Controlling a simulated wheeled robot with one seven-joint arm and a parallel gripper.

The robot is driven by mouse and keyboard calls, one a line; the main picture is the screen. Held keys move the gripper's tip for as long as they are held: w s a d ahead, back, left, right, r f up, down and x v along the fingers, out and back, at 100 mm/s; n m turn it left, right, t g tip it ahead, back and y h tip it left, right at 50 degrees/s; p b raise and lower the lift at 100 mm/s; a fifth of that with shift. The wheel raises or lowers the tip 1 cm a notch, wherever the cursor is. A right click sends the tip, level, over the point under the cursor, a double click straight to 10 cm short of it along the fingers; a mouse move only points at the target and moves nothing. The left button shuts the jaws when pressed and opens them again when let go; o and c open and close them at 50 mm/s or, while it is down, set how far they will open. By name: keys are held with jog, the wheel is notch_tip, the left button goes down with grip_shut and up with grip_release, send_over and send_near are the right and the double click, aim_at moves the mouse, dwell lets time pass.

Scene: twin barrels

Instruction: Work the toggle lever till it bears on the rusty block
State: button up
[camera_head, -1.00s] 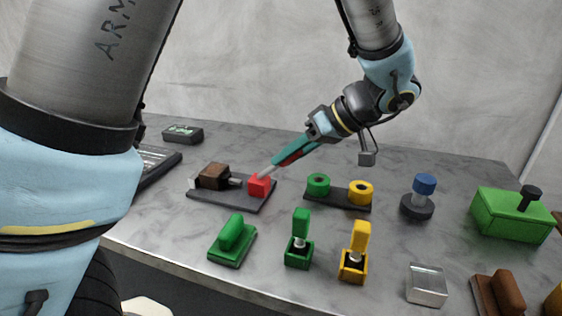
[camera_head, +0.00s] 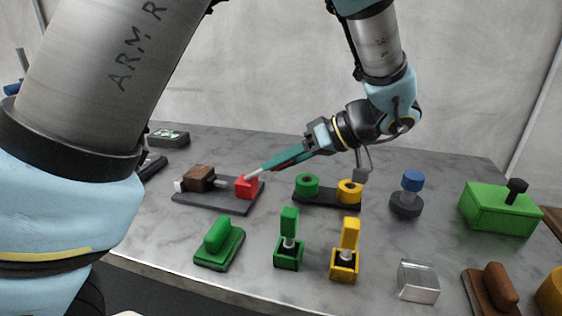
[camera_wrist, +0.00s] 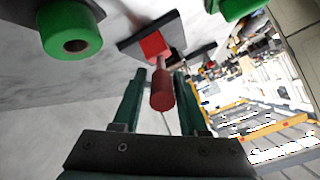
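The toggle clamp's dark base plate (camera_head: 225,207) lies at the left of the table in the head view. The rusty brown block (camera_head: 200,178) sits on its left part and the red clamp body (camera_head: 246,187) on its right part. A short grey plunger (camera_head: 222,184) lies between them; I cannot tell whether it touches the block. The lever slants up and right from the red body, with a pale rod (camera_head: 259,172) and a red handle (camera_wrist: 162,90). My gripper (camera_wrist: 161,75) has its teal fingers on either side of the handle, with narrow gaps showing.
A plate with green (camera_head: 307,184) and yellow (camera_head: 349,190) rings stands right of the clamp. Nearer stand a green-handled piece (camera_head: 220,240) and green (camera_head: 288,240) and yellow (camera_head: 346,250) upright-lever boxes. A blue-topped knob (camera_head: 411,185) and green box (camera_head: 500,208) are farther right.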

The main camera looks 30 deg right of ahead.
jog(key=shift+o, duration=1.3)
jog(key=b+v, duration=0.1)
jog(key=v, duration=1)
